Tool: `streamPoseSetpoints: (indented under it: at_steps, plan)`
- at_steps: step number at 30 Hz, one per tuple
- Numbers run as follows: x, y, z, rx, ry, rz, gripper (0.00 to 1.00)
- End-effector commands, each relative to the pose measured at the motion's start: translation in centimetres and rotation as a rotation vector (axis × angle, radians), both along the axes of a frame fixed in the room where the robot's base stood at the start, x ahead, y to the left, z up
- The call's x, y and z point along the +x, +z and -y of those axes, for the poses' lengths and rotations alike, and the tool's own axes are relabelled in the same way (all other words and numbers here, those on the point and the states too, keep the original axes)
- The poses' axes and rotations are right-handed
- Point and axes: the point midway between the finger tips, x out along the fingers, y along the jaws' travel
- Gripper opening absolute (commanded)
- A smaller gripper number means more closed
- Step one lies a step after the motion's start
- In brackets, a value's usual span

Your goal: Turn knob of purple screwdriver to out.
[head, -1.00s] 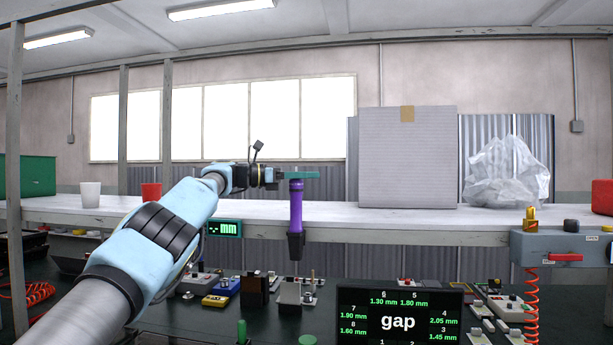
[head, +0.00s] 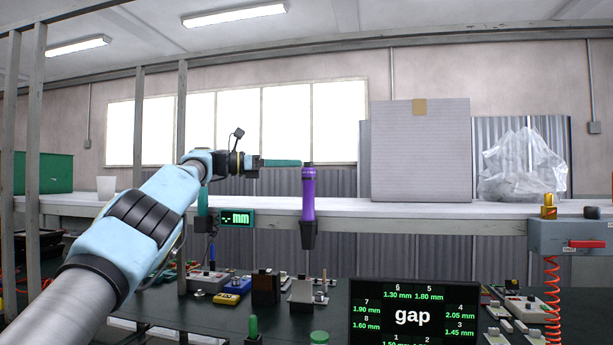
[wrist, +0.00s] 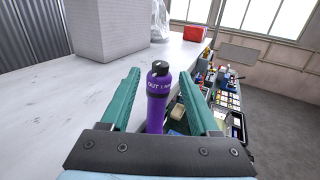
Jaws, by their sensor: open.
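The purple screwdriver (head: 308,195) stands upright in front of the shelf, its black lower end pointing down. In the wrist view the purple screwdriver (wrist: 158,95) shows a black cap and white lettering reading "OUT" with more text cut off at its edge. My gripper (head: 300,163) points to the right in the head view, its teal fingers level with the screwdriver's top. In the wrist view my gripper (wrist: 160,90) is open, with one teal finger on each side of the screwdriver and visible gaps on both sides. What holds the screwdriver up is not clear.
A white shelf (head: 400,208) runs behind, with a large grey box (head: 420,150) and a clear plastic bag (head: 522,165). A black "gap" display (head: 412,315) and several small devices sit on the dark bench below. A grey box with a red handle (head: 580,240) is at right.

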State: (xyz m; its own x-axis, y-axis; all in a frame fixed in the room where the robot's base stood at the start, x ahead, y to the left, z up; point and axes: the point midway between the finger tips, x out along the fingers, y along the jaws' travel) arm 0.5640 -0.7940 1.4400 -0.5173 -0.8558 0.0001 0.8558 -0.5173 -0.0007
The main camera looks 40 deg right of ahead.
Motion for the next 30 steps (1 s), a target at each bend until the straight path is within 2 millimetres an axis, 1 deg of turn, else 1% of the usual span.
streamPoseSetpoints:
  at_steps: [3, 6, 25, 26, 28, 29, 30]
  plan:
    - [0.8, -0.1, -1.3, -0.001, 0.000, 0.000, 0.62]
    - [1.0, 0.0, -1.8, -0.001, 0.000, 0.000, 0.62]
    - [1.4, 0.2, -2.0, -0.001, 0.005, -0.005, 0.62]
    - [1.7, 0.4, -2.1, -0.005, 0.013, -0.013, 0.62]
    - [3.1, 1.1, -2.8, -0.016, 0.052, -0.052, 0.62]
    - [4.1, 1.6, -3.2, -0.024, 0.079, -0.080, 0.62]
    - [5.7, 2.4, -3.9, -0.038, 0.121, -0.128, 0.62]
